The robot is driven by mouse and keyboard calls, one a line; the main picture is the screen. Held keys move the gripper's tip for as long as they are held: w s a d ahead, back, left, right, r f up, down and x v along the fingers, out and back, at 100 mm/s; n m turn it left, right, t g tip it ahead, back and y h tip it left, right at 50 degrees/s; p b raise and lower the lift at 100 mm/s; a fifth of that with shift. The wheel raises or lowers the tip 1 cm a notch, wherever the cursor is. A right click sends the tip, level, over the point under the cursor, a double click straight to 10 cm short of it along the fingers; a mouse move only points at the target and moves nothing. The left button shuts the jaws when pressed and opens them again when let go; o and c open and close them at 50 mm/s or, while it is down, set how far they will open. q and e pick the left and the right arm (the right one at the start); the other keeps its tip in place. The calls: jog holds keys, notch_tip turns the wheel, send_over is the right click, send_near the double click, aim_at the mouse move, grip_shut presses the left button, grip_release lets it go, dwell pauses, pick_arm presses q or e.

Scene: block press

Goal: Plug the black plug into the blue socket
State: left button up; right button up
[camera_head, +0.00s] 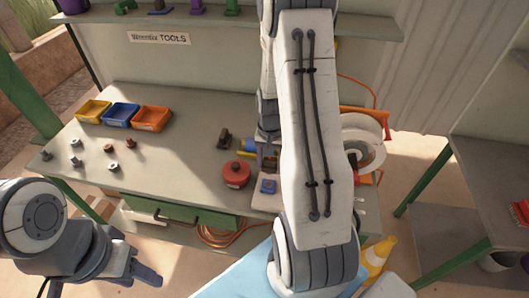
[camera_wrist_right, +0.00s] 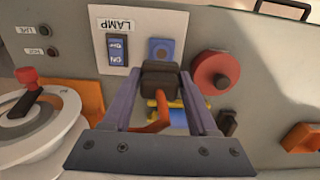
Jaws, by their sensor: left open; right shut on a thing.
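My right gripper (camera_wrist_right: 160,88) is shut on the black plug (camera_wrist_right: 161,80), between its two purple fingers. An orange cable (camera_wrist_right: 152,122) runs from the plug back toward the wrist. The blue socket (camera_wrist_right: 160,49) sits on a white panel just beyond the plug in the wrist view; the plug's far end comes close to its near edge, and I cannot tell the gap. My left gripper (camera_head: 104,279) is open and empty at the lower left, off the bench.
Beside the socket are a blue switch (camera_wrist_right: 117,48) under a LAMP label and a round red knob (camera_wrist_right: 215,72). Yellow, blue and orange bins (camera_head: 150,119) and several small parts lie on the bench's left, with clear surface between.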

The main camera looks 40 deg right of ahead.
jog(key=shift+w+a+f, duration=0.1)
jog(key=shift+w+a, duration=0.05)
jog(key=shift+f, duration=0.1)
notch_tip(320, 180, down, 6)
jog(key=b, duration=0.5)
jog(key=shift+r, duration=0.25)
jog(key=shift+p, duration=0.3)
dwell(1.7)
jog(key=shift+f+b, duration=0.5)
jog(key=shift+f, duration=0.15)
dwell(0.3)
jog(key=o, duration=1.3)
jog(key=shift+o, duration=0.2)
